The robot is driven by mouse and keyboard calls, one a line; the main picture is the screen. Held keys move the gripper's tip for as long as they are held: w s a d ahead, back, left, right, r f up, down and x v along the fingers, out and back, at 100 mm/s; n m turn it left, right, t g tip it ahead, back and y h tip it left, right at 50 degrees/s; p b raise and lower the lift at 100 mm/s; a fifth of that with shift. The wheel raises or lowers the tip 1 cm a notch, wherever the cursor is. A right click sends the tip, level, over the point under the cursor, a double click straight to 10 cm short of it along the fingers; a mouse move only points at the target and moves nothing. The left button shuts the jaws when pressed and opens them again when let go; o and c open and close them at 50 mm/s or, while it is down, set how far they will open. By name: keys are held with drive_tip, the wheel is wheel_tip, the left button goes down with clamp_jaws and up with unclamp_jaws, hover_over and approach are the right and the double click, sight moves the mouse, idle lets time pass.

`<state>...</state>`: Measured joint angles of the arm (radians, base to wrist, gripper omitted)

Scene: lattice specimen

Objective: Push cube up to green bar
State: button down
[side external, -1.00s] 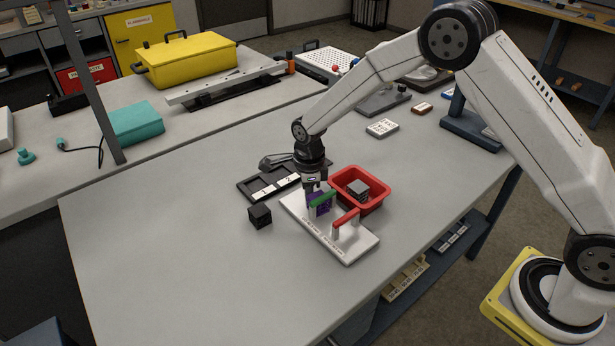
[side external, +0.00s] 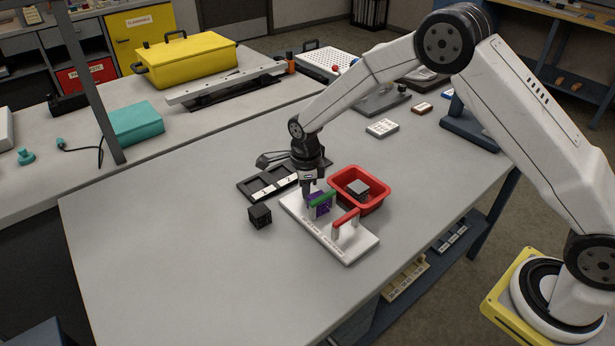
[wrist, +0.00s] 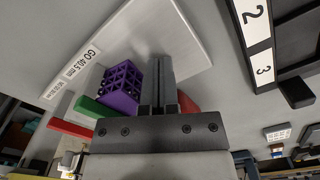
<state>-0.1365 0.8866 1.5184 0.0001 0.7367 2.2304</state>
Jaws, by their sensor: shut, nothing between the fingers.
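My gripper (side external: 308,192) is low over the plate's far end, next to the cube. In the wrist view its fingers (wrist: 158,62) are shut and empty, just right of the cube, with a small gap visible near their base.
A red bar (side external: 346,217) stands farther along the plate. A red bin (side external: 375,203) with a grey block (side external: 357,187) is close to the right. A black cube (side external: 260,216) and a black numbered tray (side external: 256,194) lie left. The front table is clear.

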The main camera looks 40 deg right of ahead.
drive_tip(key=shift+r, duration=0.15)
drive_tip(key=shift+r, duration=3.35)
drive_tip(key=shift+r, duration=0.15)
wheel_tip(320, 180, up, 8)
drive_tip(key=shift+f, duration=0.2)
